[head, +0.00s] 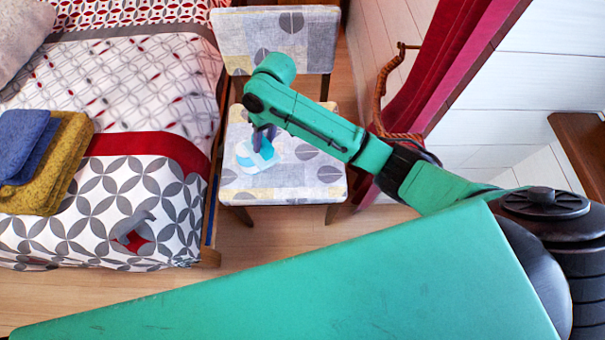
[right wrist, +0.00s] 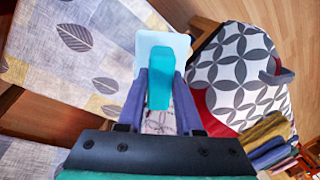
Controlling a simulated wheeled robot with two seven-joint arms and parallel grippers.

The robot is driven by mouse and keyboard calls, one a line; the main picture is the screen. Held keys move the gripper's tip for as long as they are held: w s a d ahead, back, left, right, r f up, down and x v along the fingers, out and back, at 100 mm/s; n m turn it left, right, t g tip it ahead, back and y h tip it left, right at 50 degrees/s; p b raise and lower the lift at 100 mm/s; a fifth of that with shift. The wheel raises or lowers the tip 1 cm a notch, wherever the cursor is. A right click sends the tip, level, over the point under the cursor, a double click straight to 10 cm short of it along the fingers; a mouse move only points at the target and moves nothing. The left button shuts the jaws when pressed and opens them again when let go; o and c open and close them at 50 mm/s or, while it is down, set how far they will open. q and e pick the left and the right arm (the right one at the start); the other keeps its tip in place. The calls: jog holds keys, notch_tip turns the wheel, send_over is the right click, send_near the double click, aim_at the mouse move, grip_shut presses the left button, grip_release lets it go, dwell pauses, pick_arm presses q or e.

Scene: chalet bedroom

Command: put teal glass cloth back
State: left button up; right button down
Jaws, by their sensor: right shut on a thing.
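The teal glass cloth (head: 262,151) shows in the head view as a small teal and pale blue-white piece over the chair seat. In the right wrist view the teal cloth (right wrist: 159,86) stands between the fingers, with a paler flat part beyond it. I cannot tell whether that pale part belongs to the cloth. My right gripper (head: 265,133) points down over the seat and is shut on the cloth; its fingers (right wrist: 160,95) flank it in the wrist view. Whether the cloth touches the seat is unclear. My left gripper is not in view.
The patterned chair (head: 315,172) stands beside the bed (head: 110,110). Folded blue (head: 22,140) and mustard cloths (head: 62,165) lie on the bed, near a small grey object (head: 140,222). A red curtain (head: 440,65) and wicker handle (head: 385,85) are right of the chair.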

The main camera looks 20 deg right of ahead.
jog(key=w+d+n+h+b, duration=0.2)
jog(key=d+h+b, duration=0.1)
jog(key=d, duration=0.8)
notch_tip(320, 180, down, 18)
jog(key=b, duration=0.4)
jog(key=shift+s+r, duration=0.15)
jog(key=shift+r, duration=0.1)
notch_tip(320, 180, down, 3)
jog(key=shift+r+b, duration=0.15)
jog(key=shift+b, duration=0.3)
jog(key=shift+s, duration=0.1)
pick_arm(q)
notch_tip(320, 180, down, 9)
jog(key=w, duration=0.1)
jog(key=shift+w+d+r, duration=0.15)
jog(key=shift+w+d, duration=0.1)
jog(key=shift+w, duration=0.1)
pick_arm(e)
jog(key=c, duration=0.6)
grip_release()
